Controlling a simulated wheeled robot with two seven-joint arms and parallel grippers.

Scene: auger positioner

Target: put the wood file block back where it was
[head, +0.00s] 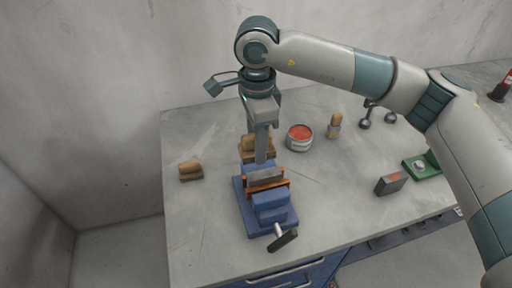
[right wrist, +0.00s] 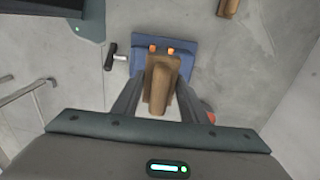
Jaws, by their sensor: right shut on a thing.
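The wood file block (head: 248,150) is a brown wooden block with a rounded grip on top. My right gripper (head: 262,152) points down and is shut on it, just behind the blue vise (head: 270,206). In the right wrist view the block (right wrist: 160,85) sits between the two fingers, with the vise (right wrist: 191,46) beyond it. The fingers hide part of the block in the head view, and I cannot tell whether its underside touches the table. My left gripper is not in view.
The vise has orange jaws around a grey piece (head: 266,178). A similar wooden block (head: 190,170) lies at the left of the table (head: 215,235). A red-filled tin (head: 299,137), a small brush (head: 335,125), a grey block (head: 391,183) and a green tray (head: 421,167) stand to the right.

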